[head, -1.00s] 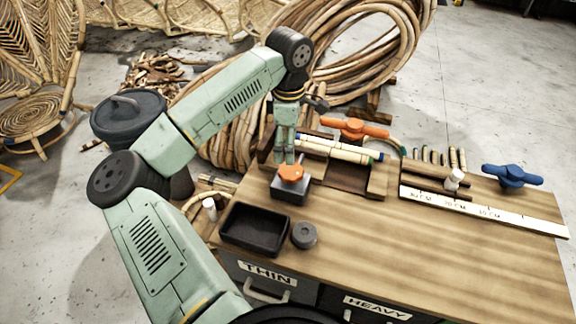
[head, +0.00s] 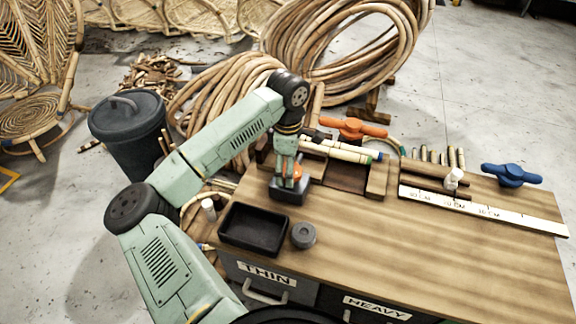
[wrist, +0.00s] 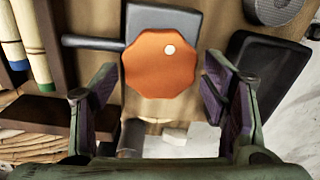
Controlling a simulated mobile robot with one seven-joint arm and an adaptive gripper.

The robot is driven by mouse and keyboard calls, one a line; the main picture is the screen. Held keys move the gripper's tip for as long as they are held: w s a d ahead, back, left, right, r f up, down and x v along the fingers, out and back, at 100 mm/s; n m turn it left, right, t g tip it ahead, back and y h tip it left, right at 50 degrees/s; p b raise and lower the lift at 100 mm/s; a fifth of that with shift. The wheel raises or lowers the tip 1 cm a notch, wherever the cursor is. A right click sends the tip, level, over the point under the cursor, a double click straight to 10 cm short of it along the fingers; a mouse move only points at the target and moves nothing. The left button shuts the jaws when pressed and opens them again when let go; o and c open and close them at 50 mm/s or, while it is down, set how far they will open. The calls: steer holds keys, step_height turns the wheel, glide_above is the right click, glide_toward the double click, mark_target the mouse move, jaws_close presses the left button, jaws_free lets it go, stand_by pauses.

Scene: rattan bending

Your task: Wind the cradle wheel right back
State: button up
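The cradle wheel, an orange eight-sided knob with a pale dot (wrist: 158,62), sits on a small dark grey block (head: 288,196) at the left end of the bench. In the wrist view the pale dot is at the wheel's upper right. A dark rod (wrist: 92,43) juts from the block's side. My gripper (wrist: 158,88) is open, one finger to each side of the wheel's near part, with gaps showing on both sides. In the head view my gripper (head: 287,180) is down at the wheel and partly hides it.
A black tray (head: 252,248) and a grey round weight (head: 303,235) lie close in front. Behind stand a wooden rack with pale rods (head: 340,150) and an orange clamp handle (head: 353,128). A blue handle (head: 512,175) and white ruler (head: 480,211) are at right. The bench's front right is clear.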

steer(key=c, duration=1)
steer(key=shift+o, duration=0.2)
steer(key=shift+n, duration=0.3)
steer(key=n+b, duration=0.2)
steer(key=n, duration=0.1)
steer(key=shift+n, duration=0.3)
steer(key=n+b, duration=0.2)
steer(key=n, duration=0.2)
steer(key=shift+s+n, duration=0.15)
steer(key=shift+n, duration=0.15)
steer(key=n+b, duration=0.2)
steer(key=n, duration=0.4)
steer(key=shift+s+d, duration=0.1)
steer(key=n+b, duration=0.1)
steer(key=n, duration=0.5)
steer(key=shift+d+b, duration=0.15)
steer(key=shift+b, duration=0.25)
steer(key=shift+n, duration=0.3)
